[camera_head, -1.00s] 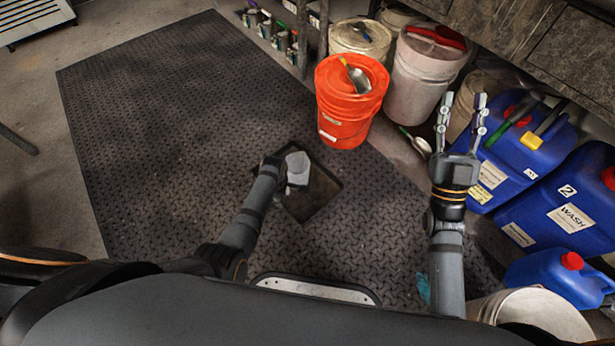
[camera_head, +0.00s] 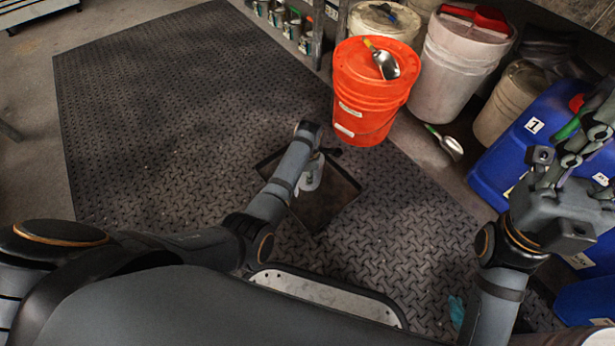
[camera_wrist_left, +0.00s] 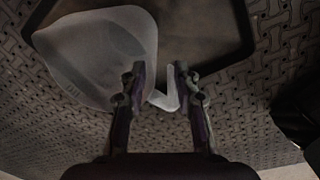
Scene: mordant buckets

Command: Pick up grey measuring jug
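The measuring jug (camera_head: 309,178), pale grey and translucent, is on the dark shallow tray (camera_head: 327,212) on the floor mat. My left arm hides part of it. In the left wrist view the jug body (camera_wrist_left: 95,52) is left of the fingers, and its handle (camera_wrist_left: 168,92) shows between the fingertips. My left gripper (camera_wrist_left: 160,75) is open, with a finger on each side of the handle; I cannot tell whether they touch it. My right gripper (camera_head: 588,135) is raised at the right edge, in front of the blue canisters; its fingers look apart and empty.
An orange bucket (camera_head: 370,100) with a metal scoop on its lid stands beyond the tray. White buckets (camera_head: 455,70), a scoop (camera_head: 446,143) on the floor and blue canisters (camera_head: 515,150) are at the right. The mat (camera_head: 170,110) is clear on the left.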

